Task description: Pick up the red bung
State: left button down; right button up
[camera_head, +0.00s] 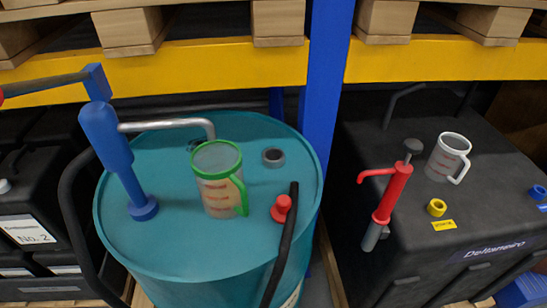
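The red bung (281,209) is on the top of the teal drum (160,232), right of the middle and close to the near right part of the rim. It has a small knob above a wider base. I cannot tell if it sits in a hole or just rests on the lid. A black hose-like bar (279,256) runs up just to its right, very close or touching. Neither of my grippers shows in the head view.
On the drum stand a green-rimmed jug (218,184), a blue pump (115,150) with a metal spout, and a grey ring (273,157). A dark tank (400,245) at right carries a red pump (388,205), a white jug (447,158) and a yellow cap (437,207). A blue post (325,80) rises behind.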

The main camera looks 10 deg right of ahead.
aim_at(279, 210)
jog(key=k+j+u, duration=0.3)
jog(key=k+j, duration=0.4)
jog(key=k, duration=0.05)
